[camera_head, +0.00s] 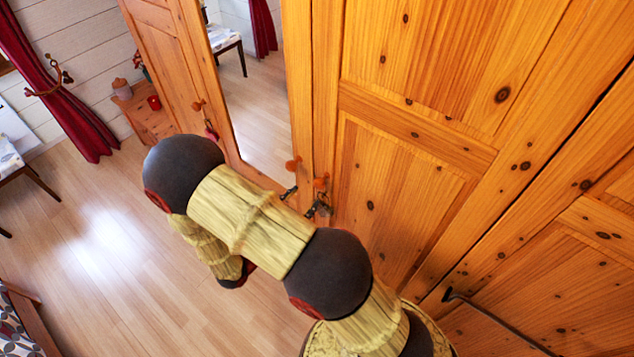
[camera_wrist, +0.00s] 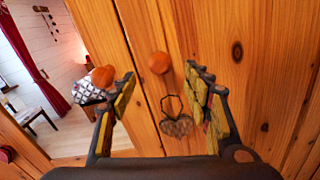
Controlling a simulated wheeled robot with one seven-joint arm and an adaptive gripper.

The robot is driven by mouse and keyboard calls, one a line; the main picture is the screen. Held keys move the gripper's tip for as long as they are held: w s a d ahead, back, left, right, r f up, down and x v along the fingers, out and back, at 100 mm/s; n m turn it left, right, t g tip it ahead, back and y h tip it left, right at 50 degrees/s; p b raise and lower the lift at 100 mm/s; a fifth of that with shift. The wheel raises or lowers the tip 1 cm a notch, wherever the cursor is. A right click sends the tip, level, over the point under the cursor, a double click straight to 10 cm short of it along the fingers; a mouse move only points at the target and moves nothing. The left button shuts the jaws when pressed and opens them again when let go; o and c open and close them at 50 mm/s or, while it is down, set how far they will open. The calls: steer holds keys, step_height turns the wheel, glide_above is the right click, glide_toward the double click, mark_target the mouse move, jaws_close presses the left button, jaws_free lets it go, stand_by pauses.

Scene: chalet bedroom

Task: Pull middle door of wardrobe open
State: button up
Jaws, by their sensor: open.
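The pine wardrobe's middle door (camera_head: 251,80) carries a tall mirror and looks shut. Its round orange knob (camera_head: 293,163) sits near its right edge and also shows in the wrist view (camera_wrist: 103,76), just left of my left finger. A second knob (camera_head: 321,183) on the wardrobe's right door (camera_head: 400,190) appears in the wrist view (camera_wrist: 159,62) between and beyond my spread fingers. My gripper (camera_head: 304,201) is open and empty in front of these two doors; in the head view the arm hides most of it. I cannot tell whether a finger touches a knob.
A small wooden stand (camera_head: 148,113) is beyond.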

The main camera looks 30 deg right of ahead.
mark_target(316, 186)
steer(key=shift+b+x, duration=0.35)
steer(key=shift+x, duration=3.5)
steer(key=shift+f, duration=0.1)
steer(key=shift+c, duration=1.4)
jaws_close()
